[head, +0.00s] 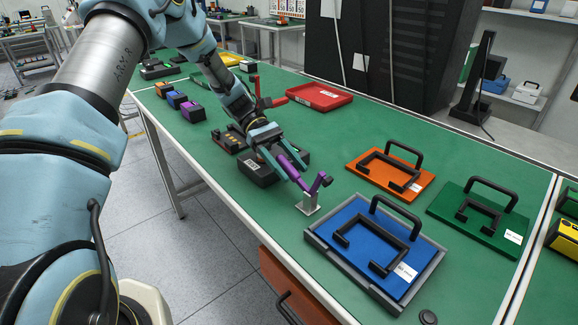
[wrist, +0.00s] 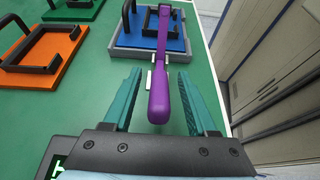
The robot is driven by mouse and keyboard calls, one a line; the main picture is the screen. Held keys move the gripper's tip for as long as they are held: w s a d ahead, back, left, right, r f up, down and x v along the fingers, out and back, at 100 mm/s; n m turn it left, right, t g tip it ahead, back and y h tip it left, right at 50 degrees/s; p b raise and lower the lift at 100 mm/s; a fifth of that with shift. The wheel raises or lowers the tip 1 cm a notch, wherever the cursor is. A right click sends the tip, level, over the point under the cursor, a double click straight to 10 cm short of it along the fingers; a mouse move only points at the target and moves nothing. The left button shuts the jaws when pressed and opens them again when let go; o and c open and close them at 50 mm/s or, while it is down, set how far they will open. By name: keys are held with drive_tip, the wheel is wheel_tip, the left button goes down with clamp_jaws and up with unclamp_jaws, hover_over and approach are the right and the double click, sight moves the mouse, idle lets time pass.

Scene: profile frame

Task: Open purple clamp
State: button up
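The purple clamp (head: 292,170) stands on the green bench on a small silver bracket (head: 309,203), beside the blue plate. Its long purple handle points toward my gripper, and a short purple arm (head: 322,183) rises from the bracket. In the wrist view the purple handle (wrist: 158,104) lies between the two teal fingers of my gripper (wrist: 160,73). The gripper is open, with a gap on each side of the handle. My gripper (head: 278,163) also shows in the head view at the handle's end; the fingers partly cover it there.
A blue plate in a grey tray (head: 318,238) is just right of the clamp. Orange (head: 364,178) and green (head: 448,212) plates with black handles lie beyond. A red tray (head: 318,97) and a black box (head: 257,175) are near my arm. The bench edge is close.

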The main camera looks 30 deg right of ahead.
drive_tip(key=shift+w+a+r+b, duration=0.1)
drive_tip(key=shift+w+b, duration=0.25)
drive_tip(key=shift+w, duration=0.2)
drive_tip(key=b+v, duration=0.3)
drive_tip(key=v, duration=0.5)
drive_tip(key=shift+w+r, duration=0.2)
drive_tip(key=shift+w, duration=0.1)
drive_tip(key=shift+w+a+r, duration=0.15)
drive_tip(key=shift+w+r, duration=0.15)
drive_tip(key=shift+w, duration=0.15)
drive_tip(key=shift+a, duration=0.1)
drive_tip(key=s+a+m+t+y, duration=0.1)
drive_tip(key=s+a+t, duration=0.2)
drive_tip(key=a+t, duration=0.4)
drive_tip(key=s+a+m+t+y, duration=0.1)
drive_tip(key=a+t, duration=0.6)
drive_tip(key=a, duration=1.9)
drive_tip(key=shift+s+a+f+m+t, duration=0.25)
drive_tip(key=shift+s+f+m+t, duration=0.35)
drive_tip(key=shift+s, duration=0.5)
